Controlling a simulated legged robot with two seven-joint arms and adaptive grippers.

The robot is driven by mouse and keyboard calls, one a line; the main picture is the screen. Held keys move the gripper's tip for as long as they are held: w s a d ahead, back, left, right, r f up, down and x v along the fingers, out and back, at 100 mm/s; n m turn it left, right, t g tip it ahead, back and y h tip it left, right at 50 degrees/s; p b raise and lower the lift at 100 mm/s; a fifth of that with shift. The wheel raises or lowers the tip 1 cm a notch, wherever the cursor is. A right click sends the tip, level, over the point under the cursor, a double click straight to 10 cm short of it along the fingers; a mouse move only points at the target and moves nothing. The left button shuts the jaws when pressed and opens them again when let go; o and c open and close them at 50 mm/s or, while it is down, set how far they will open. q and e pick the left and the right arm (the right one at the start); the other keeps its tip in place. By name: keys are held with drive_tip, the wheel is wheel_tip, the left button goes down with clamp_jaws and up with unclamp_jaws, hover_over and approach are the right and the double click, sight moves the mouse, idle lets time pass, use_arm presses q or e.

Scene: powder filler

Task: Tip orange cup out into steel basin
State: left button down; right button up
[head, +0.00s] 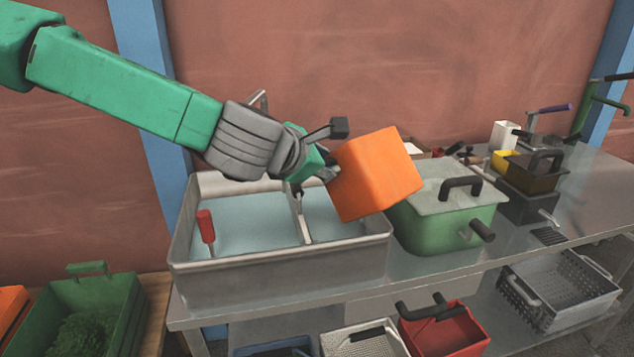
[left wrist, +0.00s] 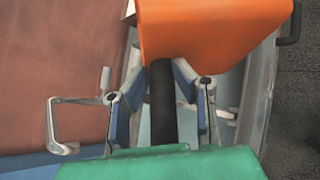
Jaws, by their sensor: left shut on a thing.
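The orange cup (head: 376,174) is a box-shaped vessel, held tilted above the right part of the steel basin (head: 280,270). Its opening and contents are hidden from the head view. My left gripper (head: 328,172) is shut on the orange cup at its left side. In the left wrist view the cup (left wrist: 212,30) fills the top, with a dark handle (left wrist: 162,100) running between the fingers of my left gripper (left wrist: 160,92). The basin has two compartments parted by a divider, with pale blue-grey surfaces inside. My right gripper is not in view.
A green pot (head: 450,222) with a black-handled lid stands right beside the basin. A red-handled tool (head: 207,228) stands in the basin's left compartment. A green crate (head: 90,305) is at lower left. The counter (head: 540,215) has some bare room at right.

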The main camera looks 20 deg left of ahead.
use_arm(q)
drive_tip(key=shift+s+d+f+m+t+y+b, duration=0.15)
drive_tip(key=shift+f+m+t+y+b, duration=0.1)
drive_tip(key=shift+m+t+y+b, duration=0.8)
drive_tip(key=shift+s+d+f+m+t+b, duration=0.1)
drive_tip(key=shift+d+f+m+t+b, duration=0.2)
drive_tip(key=shift+m+b, duration=0.9)
drive_tip(key=shift+s+d+f+m+t+y+b, duration=0.15)
drive_tip(key=shift+m+t+y+b, duration=0.5)
drive_tip(key=shift+b, duration=1.05)
drive_tip(key=shift+a, duration=0.1)
drive_tip(key=shift+f, duration=0.1)
